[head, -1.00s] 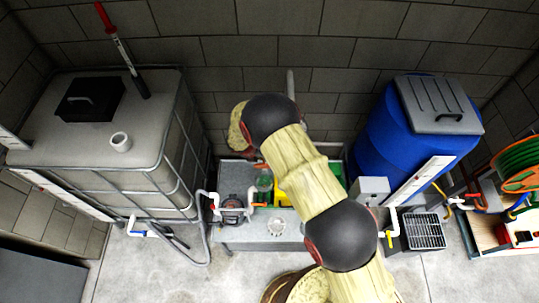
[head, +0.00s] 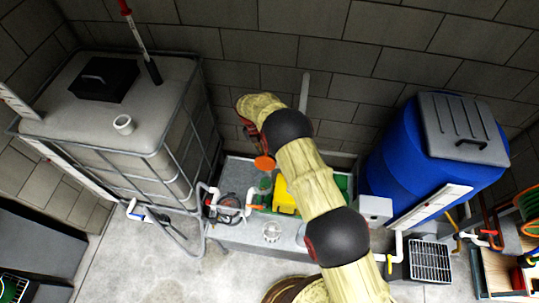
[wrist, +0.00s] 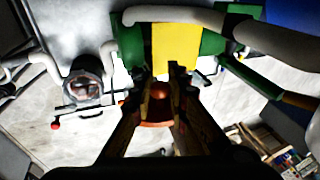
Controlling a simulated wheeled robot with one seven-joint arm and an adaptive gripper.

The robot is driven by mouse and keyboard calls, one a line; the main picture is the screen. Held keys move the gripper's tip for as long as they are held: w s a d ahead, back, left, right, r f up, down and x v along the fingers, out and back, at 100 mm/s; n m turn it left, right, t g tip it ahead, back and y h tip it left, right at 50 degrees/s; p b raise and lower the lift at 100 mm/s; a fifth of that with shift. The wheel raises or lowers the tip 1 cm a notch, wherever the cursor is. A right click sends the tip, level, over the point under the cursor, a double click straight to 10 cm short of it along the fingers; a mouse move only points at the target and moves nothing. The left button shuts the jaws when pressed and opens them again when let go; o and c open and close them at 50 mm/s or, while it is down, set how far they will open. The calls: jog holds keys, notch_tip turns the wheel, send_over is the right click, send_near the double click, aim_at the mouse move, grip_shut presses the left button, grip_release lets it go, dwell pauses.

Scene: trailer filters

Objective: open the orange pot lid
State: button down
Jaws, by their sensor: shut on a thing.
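The orange lid (head: 264,162) shows as a small orange disc below my gripper (head: 256,148) in the head view. In the wrist view the orange lid (wrist: 157,118) sits between the dark fingers of my gripper (wrist: 160,88), which is shut on it. The fingertips are small and partly dark in the head view.
White pipes (head: 212,200) run at the left. A caged tank (head: 120,110) stands left and a blue barrel (head: 430,150) right.

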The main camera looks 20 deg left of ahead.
jog(key=shift+w+a, duration=0.1)
dwell(0.3)
jog(key=c, duration=1.7)
grip_release()
jog(key=v, duration=1.2)
jog(key=shift+w+a, duration=0.1)
jog(key=shift+w, duration=0.05)
jog(key=shift+c, duration=0.6)
